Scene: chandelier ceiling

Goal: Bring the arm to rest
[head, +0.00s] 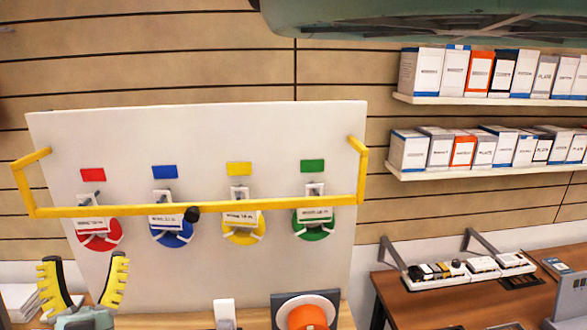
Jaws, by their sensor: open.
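My gripper (84,284) shows at the bottom left of the head view. Its two yellow-padded fingers point up and stand wide apart, with nothing between them. It is in front of the lower left part of a white board (330,130). The rest of my arm is mostly cut off by the bottom edge.
A yellow bar (110,211) spans the board in front of several coloured discs and labels. An orange round thing (307,317) and a white upright block (224,313) stand below. Shelves of boxes (480,171) and a brown table (400,300) are at right.

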